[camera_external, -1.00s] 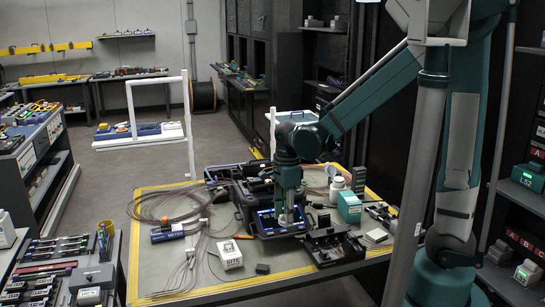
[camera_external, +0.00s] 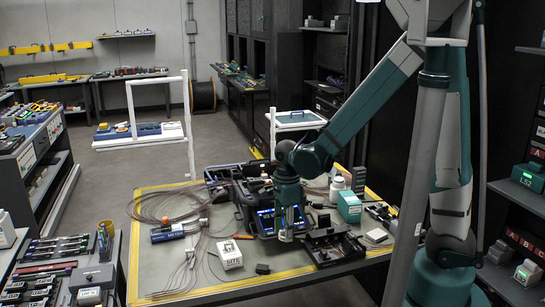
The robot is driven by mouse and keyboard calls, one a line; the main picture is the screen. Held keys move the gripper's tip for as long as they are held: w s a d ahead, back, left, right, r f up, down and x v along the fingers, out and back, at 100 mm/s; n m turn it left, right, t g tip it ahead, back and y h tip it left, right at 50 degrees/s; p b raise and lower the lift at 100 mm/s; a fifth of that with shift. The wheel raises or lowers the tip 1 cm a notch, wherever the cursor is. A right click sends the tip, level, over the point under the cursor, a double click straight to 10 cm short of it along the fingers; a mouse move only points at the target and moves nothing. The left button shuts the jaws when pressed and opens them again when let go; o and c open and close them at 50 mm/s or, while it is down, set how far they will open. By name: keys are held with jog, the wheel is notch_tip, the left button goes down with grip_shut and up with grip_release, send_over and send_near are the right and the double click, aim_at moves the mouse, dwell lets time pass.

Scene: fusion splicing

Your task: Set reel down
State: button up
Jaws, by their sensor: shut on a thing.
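My gripper (camera_external: 286,228) points straight down over the front middle of the yellow-edged work table (camera_external: 190,289). It is shut on a small pale thing (camera_external: 286,237), which I take to be the reel; the fingers hide much of it. It is at the front edge of the open blue-lit case (camera_external: 265,222). I cannot tell whether the reel touches the surface below. The dark open box (camera_external: 333,247) is just to the right of it.
A white labelled box (camera_external: 230,256) and a small black block (camera_external: 262,269) lie to the left and front. Loops of cable (camera_external: 160,203) spread over the left side. A green box (camera_external: 349,208) and a white bottle (camera_external: 337,187) stand at the right.

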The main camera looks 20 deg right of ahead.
jog(key=b, duration=0.1)
send_over(285, 259)
jog(key=shift+f, duration=2.85)
jog(key=shift+f+b, duration=0.6)
jog(key=shift+f, duration=1.45)
jog(key=shift+f, duration=0.15)
jog(key=o, duration=0.9)
jog(key=shift+r+p, duration=1.25)
jog(key=shift+r, duration=4.9)
jog(key=shift+w+d, duration=0.1)
jog(key=shift+d, duration=0.05)
